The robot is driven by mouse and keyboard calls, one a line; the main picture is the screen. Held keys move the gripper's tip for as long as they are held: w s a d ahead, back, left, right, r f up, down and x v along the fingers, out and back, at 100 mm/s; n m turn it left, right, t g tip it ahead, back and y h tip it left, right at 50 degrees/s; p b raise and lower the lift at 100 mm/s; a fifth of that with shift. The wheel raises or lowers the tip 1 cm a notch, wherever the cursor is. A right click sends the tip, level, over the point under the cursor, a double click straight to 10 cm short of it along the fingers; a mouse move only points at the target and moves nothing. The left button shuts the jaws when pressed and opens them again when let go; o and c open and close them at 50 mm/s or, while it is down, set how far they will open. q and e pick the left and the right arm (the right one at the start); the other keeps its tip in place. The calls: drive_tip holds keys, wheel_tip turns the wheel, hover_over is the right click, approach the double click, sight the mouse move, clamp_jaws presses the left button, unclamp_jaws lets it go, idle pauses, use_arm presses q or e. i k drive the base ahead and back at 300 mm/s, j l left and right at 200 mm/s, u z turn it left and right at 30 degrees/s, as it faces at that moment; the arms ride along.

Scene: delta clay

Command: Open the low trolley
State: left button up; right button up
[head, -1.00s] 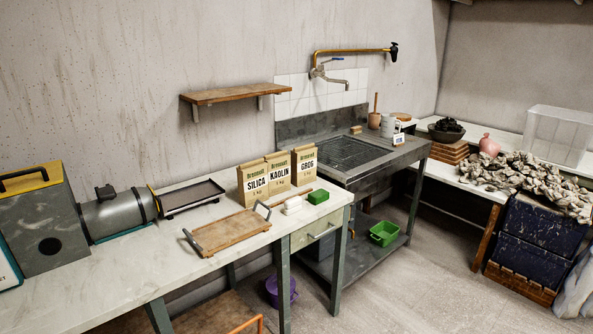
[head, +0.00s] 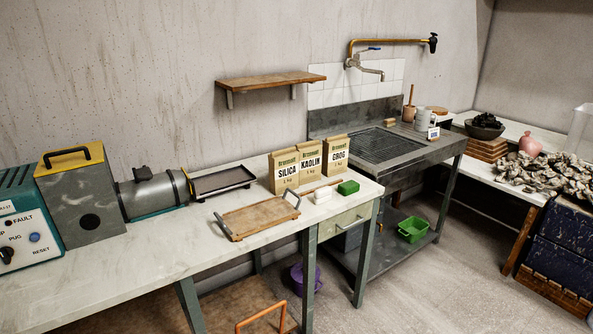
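What looks like the low trolley is a flat brown board (head: 226,302) close to the floor under the long bench. An orange tubular handle (head: 266,309) stands up at its front edge, at the bottom of the head view. The bench top and legs hide much of the board, and the bottom of the picture cuts it off. I cannot tell whether it has any part that opens. Neither of my grippers is in view.
The pale bench (head: 150,262) carries a pug mill (head: 150,196), a wooden tray (head: 258,216) and labelled bags (head: 311,165). A purple bucket (head: 305,279) stands on the floor behind a bench leg. The floor (head: 425,285) right of the bench is clear.

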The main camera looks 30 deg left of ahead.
sight(250, 305)
drive_tip(key=u, duration=1.1)
